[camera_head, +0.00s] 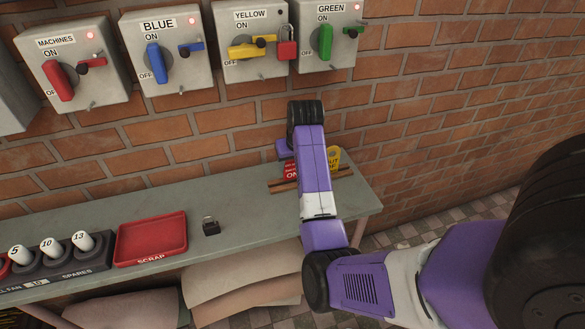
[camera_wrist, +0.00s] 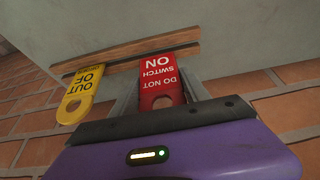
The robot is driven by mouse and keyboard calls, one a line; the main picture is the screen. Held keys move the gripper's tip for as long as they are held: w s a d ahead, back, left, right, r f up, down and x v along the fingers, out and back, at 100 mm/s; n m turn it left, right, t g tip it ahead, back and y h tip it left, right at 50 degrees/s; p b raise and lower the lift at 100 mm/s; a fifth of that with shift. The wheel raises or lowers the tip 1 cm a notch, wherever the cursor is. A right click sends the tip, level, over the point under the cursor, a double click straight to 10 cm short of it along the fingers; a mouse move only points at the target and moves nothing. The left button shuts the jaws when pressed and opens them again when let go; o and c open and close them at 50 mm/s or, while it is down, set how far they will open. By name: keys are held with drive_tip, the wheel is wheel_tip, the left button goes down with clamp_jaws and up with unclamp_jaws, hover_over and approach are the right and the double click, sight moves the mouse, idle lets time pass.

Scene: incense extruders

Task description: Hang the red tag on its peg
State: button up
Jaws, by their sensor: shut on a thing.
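The red tag (camera_wrist: 158,75) reads "DO NOT SWITCH ON" and has a hole at its near end. It stands in a wooden holder (camera_wrist: 125,57) on the bench. My gripper (camera_wrist: 160,92) is shut on the red tag, with a finger on either side of it in the wrist view. In the head view the red tag (camera_head: 291,172) is partly hidden by my arm and gripper. Small metal pins jut out below the switch boxes, such as one under the machines box (camera_head: 92,104); I cannot tell which is the tag's peg.
A yellow "OUT OF" tag (camera_wrist: 82,95) stands beside the red one. Switch boxes line the brick wall, and a red padlock (camera_head: 287,49) hangs at the yellow switch. A black padlock (camera_head: 211,226) and a red scrap tray (camera_head: 150,240) sit on the bench (camera_head: 240,195).

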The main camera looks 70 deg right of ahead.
sight(292, 164)
drive_tip(key=shift+f+p, duration=0.4)
drive_tip(key=shift+f, duration=0.65)
drive_tip(key=shift+f, duration=0.15)
drive_tip(key=o, duration=1.4)
drive_tip(key=shift+c, duration=0.2)
drive_tip(key=shift+f+b, duration=0.2)
drive_tip(key=shift+b, duration=0.65)
drive_tip(key=v, duration=0.8)
drive_tip(key=shift+w+r, duration=0.2)
drive_tip(key=shift+w, duration=0.05)
drive_tip(key=shift+d, duration=0.15)
